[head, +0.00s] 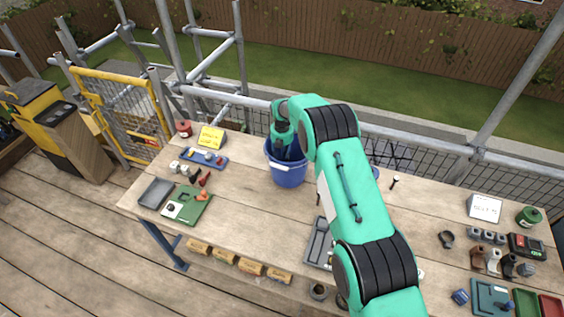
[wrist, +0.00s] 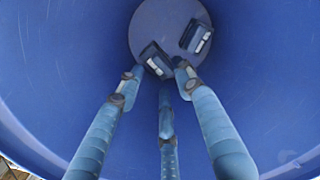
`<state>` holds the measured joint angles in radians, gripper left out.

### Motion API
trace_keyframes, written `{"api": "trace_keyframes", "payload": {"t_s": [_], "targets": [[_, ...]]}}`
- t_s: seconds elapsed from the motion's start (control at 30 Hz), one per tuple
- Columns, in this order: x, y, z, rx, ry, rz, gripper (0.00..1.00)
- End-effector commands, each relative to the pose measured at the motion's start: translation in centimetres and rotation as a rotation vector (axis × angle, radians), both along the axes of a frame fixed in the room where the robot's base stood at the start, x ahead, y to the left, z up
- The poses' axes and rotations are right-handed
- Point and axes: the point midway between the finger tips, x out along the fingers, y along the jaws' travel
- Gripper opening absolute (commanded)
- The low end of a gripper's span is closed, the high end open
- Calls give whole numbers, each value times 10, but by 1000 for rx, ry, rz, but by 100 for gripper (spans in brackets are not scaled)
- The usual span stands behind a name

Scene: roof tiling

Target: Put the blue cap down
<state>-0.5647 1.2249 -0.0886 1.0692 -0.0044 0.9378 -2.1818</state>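My gripper (wrist: 160,72) reaches down inside a blue bucket (head: 289,177) on the wooden table. In the wrist view its three fingers close in around a small dark blue cap (wrist: 155,60) with a pale face, low in the bucket. The cap overlaps the edge of the round bucket floor (wrist: 155,20). A second, similar dark blue piece (wrist: 196,37) lies on the bucket floor, apart from the fingers. In the head view the fingertips and the cap are hidden by the bucket wall and my arm.
The bucket's wall (wrist: 75,70) surrounds the fingers on all sides. A green board (head: 190,207), a grey tray (head: 156,193) and a blue rack (head: 205,157) stand to the left. A grey tray (head: 318,245) lies near my arm. Cups, cans and boxes crowd the right end.

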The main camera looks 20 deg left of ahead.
Motion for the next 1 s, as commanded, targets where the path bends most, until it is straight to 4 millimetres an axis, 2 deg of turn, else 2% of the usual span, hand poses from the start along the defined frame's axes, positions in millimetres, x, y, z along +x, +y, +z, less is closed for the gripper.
{"api": "trace_keyframes", "payload": {"t_s": [0.3, 0.5, 0.7, 1.0], "targets": [[0, 0, 53, 0, 0, 0, 36], [0, 0, 77, 0, 1, 0, 36], [0, 0, 86, -1, 1, 0, 36], [0, 0, 87, -1, 1, 0, 36]]}}
